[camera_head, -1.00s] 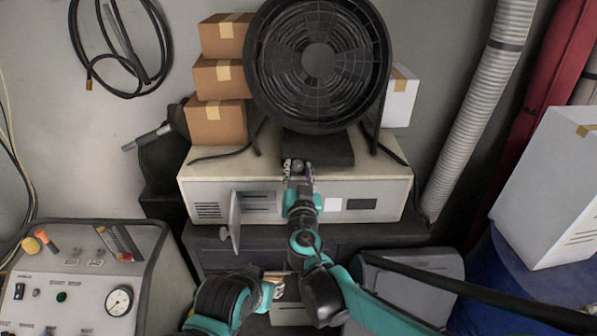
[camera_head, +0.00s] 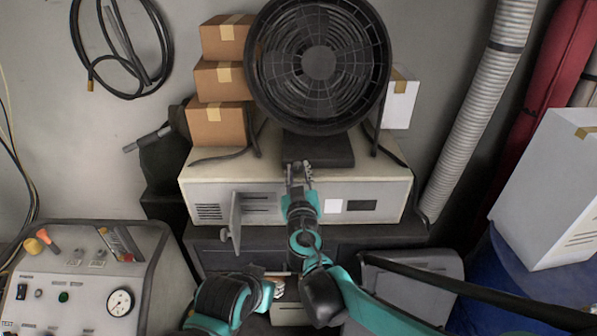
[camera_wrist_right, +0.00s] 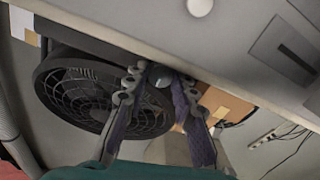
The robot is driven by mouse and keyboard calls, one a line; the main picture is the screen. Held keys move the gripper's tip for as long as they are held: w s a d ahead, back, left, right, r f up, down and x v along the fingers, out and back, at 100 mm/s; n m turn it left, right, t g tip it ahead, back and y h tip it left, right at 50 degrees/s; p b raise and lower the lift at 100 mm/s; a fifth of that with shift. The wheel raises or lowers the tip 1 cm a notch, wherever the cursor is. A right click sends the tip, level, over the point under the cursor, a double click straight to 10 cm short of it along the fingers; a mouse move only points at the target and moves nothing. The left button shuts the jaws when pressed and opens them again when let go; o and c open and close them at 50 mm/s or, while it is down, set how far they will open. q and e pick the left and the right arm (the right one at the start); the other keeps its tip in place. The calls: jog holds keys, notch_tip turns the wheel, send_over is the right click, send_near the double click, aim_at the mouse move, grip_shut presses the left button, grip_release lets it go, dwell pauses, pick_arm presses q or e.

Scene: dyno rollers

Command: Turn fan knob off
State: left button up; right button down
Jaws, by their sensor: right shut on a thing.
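The large black fan (camera_head: 318,62) stands on the beige cabinet (camera_head: 385,166); the fan also shows in the right wrist view (camera_wrist_right: 85,95). My right gripper (camera_head: 299,171) is at the cabinet's top front edge, just below the fan's dark base (camera_head: 318,150). In the right wrist view, my right gripper (camera_wrist_right: 160,80) has its fingers on either side of a small round grey knob (camera_wrist_right: 161,73) and is shut on it. The fingers hide most of the knob in the head view. My left gripper (camera_head: 276,288) is low in the middle, partly hidden by its own arm.
A control panel (camera_head: 85,285) stands at lower left.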

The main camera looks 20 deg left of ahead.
jog(key=c, duration=1.5)
grip_release()
jog(key=shift+s, duration=0.15)
jog(key=v, duration=1.1)
jog(key=shift+s, duration=0.4)
jog(key=shift+d, duration=0.2)
